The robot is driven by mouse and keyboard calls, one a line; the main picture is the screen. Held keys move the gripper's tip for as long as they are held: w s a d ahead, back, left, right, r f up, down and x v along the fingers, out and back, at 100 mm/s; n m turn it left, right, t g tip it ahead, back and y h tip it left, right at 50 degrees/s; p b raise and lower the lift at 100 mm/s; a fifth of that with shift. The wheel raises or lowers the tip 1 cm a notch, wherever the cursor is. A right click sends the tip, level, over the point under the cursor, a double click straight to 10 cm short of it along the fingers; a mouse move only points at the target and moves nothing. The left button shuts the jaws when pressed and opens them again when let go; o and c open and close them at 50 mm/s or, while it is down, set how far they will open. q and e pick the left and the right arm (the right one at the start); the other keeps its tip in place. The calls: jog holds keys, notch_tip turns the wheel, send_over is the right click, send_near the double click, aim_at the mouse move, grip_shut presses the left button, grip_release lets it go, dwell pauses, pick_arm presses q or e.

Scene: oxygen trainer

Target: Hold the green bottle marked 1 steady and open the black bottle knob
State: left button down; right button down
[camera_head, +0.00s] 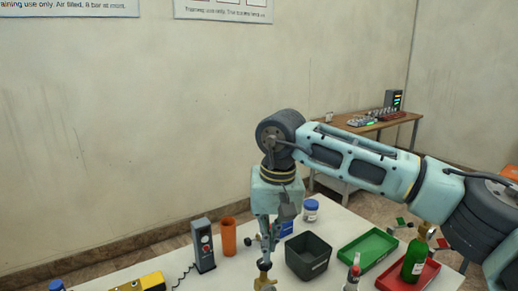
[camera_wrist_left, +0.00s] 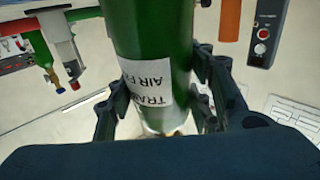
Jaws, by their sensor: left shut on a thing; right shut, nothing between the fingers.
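A green bottle (camera_wrist_left: 150,45) with a white label fills the middle of the left wrist view; part of the label text shows, but no number 1 can be read. My left gripper (camera_wrist_left: 160,98) is shut on this bottle, one finger on each side. In the head view a brass valve (camera_head: 265,284) shows at the bottom edge, and what is below it is cut off. My right gripper (camera_head: 264,264) points down just above the valve, shut and empty; whether it touches is unclear. I cannot clearly make out the black knob.
A second green bottle (camera_head: 412,264) is at the red tray (camera_head: 428,279). A green tray (camera_head: 368,248), dark bin (camera_head: 309,258), orange cylinder (camera_head: 229,236), and grey control box (camera_head: 204,246) stand on the white table.

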pick_arm(q)
jog(key=c, duration=0.8)
grip_release()
jog(key=shift+w+f, duration=0.1)
